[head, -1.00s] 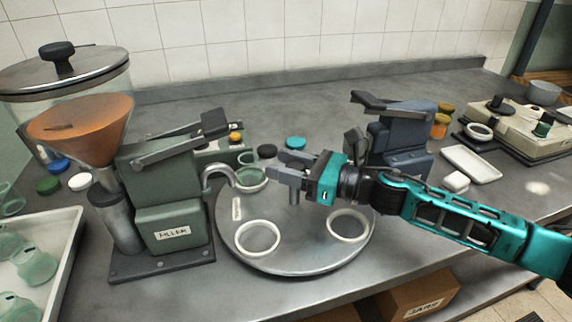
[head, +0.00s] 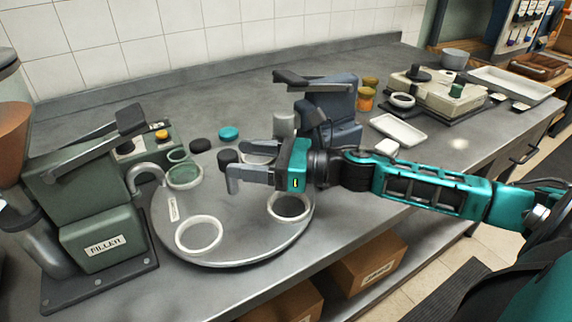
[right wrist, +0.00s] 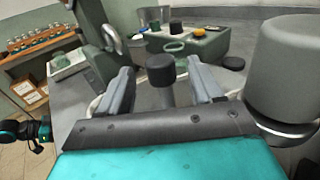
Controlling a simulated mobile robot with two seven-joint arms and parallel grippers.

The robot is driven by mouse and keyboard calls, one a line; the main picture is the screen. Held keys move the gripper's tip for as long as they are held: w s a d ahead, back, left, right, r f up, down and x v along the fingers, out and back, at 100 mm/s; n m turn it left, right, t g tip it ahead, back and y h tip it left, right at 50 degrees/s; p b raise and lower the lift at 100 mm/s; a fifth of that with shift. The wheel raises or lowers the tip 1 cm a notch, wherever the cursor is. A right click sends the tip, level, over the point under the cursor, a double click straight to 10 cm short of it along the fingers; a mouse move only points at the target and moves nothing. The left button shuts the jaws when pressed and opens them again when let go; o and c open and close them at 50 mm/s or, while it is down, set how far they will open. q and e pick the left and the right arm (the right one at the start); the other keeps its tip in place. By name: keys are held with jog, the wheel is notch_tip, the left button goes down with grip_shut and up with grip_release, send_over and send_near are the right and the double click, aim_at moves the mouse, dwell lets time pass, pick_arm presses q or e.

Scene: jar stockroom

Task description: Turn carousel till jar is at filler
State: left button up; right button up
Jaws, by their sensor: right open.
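The round grey carousel (head: 225,240) carries several white rings. A green glass jar (head: 185,176) sits in a place at its left back, close beside the tip of the curved spout (head: 146,168) of the green filler (head: 95,220). I cannot tell whether the jar is exactly under it. The jar also shows in the right wrist view (right wrist: 173,46). My right gripper (head: 234,169) is open over the carousel's middle. The black-topped knob (right wrist: 160,70) appears between its spread fingers in the right wrist view, not gripped.
The blue-grey press machine (head: 328,105) stands behind my right gripper. Black (head: 200,145) and teal (head: 228,133) lids lie behind the carousel. A white tray (head: 398,129) and a cream machine (head: 440,92) are at the right. The counter's front edge runs close to the carousel.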

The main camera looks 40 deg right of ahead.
aim_at(272, 196)
jog(key=v, duration=0.3)
jog(key=shift+s+d+f, duration=0.1)
jog(key=shift+s+d, duration=0.2)
jog(key=shift+v, duration=1.1)
pick_arm(q)
jog(key=shift+d, duration=0.1)
pick_arm(e)
jog(key=shift+s+d, duration=0.35)
